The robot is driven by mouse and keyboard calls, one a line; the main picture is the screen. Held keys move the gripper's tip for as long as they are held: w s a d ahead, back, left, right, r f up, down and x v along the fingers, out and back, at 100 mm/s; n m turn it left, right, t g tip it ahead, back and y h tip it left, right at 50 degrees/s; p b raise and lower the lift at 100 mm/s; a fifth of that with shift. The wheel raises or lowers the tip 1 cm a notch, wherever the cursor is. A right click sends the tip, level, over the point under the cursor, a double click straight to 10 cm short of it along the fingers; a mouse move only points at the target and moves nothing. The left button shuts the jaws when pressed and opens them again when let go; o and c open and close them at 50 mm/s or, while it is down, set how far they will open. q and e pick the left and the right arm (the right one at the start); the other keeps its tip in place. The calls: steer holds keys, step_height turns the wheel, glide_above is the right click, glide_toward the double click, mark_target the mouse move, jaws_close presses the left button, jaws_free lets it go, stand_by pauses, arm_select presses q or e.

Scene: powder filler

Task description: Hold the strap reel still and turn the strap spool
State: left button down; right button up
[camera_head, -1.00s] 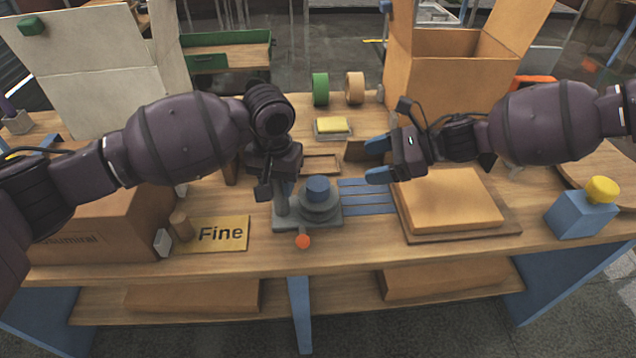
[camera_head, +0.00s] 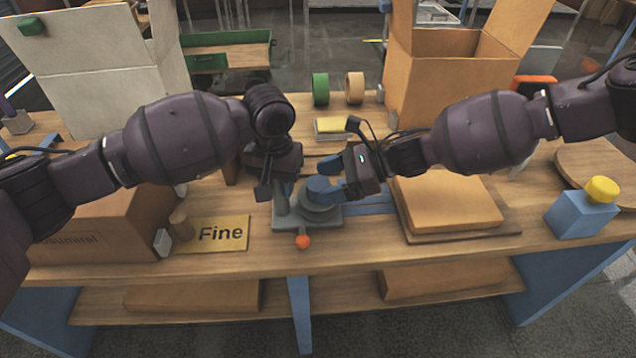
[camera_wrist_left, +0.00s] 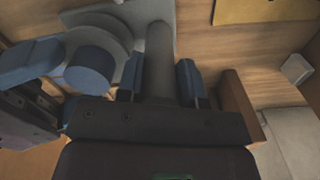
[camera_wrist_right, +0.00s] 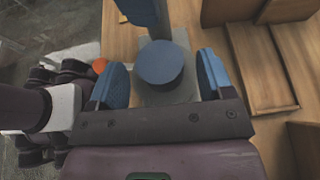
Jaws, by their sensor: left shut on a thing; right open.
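The strap reel is a grey base (camera_head: 328,223) near the middle of the table, with an upright grey post (camera_wrist_left: 160,45) at its left. The strap spool is a grey stepped disc (camera_wrist_left: 108,35) with a round blue knob (camera_wrist_right: 162,62) on top. My left gripper (camera_head: 273,192) is shut on the post, its blue fingers (camera_wrist_left: 160,80) on either side of it. My right gripper (camera_head: 330,178) is open at the spool. In the right wrist view its fingers (camera_wrist_right: 162,80) stand on either side of the knob, with gaps visible. The knob is partly hidden in the head view.
An orange ball (camera_head: 303,241) sits at the reel's front. Blue strips (camera_head: 370,204) lie to the right, beside a cardboard slab (camera_head: 448,202). A yellow "Fine" card (camera_head: 221,234) and a brown box (camera_head: 100,225) are at left. A yellow-topped blue block (camera_head: 585,212) stands far right.

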steer(key=shift+x, duration=1.2)
steer(key=c, duration=0.9)
